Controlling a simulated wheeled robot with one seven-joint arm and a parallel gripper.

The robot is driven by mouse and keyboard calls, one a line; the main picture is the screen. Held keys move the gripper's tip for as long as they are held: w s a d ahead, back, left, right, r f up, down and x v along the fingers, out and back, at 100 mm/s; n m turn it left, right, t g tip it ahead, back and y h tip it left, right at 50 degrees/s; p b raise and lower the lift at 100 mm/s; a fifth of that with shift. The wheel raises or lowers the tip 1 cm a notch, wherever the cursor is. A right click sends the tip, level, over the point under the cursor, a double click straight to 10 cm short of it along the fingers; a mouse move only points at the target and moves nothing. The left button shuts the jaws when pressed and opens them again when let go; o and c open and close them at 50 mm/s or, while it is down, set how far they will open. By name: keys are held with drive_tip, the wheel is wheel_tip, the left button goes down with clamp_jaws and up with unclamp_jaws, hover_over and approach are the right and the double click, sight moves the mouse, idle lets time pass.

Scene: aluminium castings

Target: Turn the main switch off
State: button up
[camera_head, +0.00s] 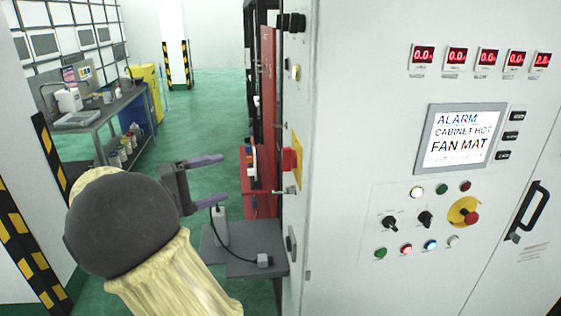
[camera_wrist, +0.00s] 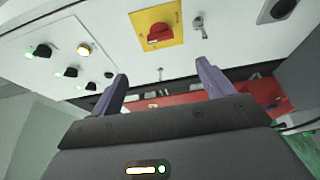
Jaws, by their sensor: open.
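The main switch (camera_head: 289,159) is a red rotary handle on a yellow plate on the narrow side face of the grey cabinet. In the wrist view the red handle (camera_wrist: 159,33) and its yellow plate show near the top middle, beyond my fingertips. My gripper (camera_head: 217,176) is to the left of the switch in the head view, fingers pointing right towards the cabinet. The jaws are open and empty; in the wrist view the two purple fingers (camera_wrist: 162,72) stand apart with a gap between them and the switch. The handle's exact angle is hard to read.
The cabinet front carries an alarm screen (camera_head: 461,137), knobs and a red emergency stop (camera_head: 471,218). A small metal latch (camera_wrist: 199,27) sits beside the switch. A grey shelf (camera_head: 252,266) lies below my gripper. A workbench (camera_head: 105,116) stands far left; green floor is clear between.

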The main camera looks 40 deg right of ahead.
sight(289, 159)
drive_tip(key=s+d+p, duration=0.2)
drive_tip(key=d+p, duration=0.3)
drive_tip(key=d, duration=1.2)
drive_tip(key=shift+s, duration=0.35)
drive_tip(key=shift+d, duration=0.1)
drive_tip(key=c, duration=1)
